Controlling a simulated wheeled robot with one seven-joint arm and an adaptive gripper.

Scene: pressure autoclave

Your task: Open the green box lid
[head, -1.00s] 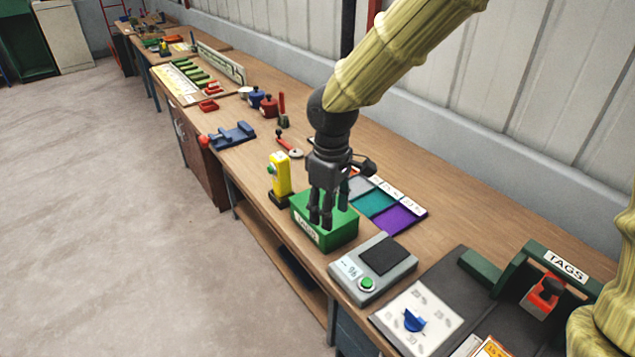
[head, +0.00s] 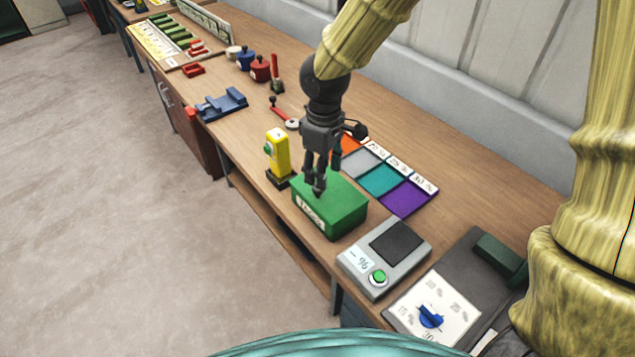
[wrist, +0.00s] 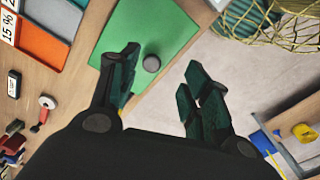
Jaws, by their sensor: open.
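The green box (head: 338,212) stands on the workbench with its lid down and a white label on its front. In the wrist view the green lid (wrist: 135,35) shows with a round dark knob (wrist: 151,63) on it. My gripper (head: 318,188) is just above the lid's left front part. In the wrist view my gripper (wrist: 165,82) is open and empty, its two fingers apart, with the knob beyond and between the fingertips. I cannot tell whether a fingertip touches the lid.
A yellow device (head: 278,155) stands close left of the box. A grey device with a green button (head: 384,258) is close at its right front. Coloured mats (head: 382,180) lie behind it. The bench edge is just in front, with open floor (head: 110,200) beyond.

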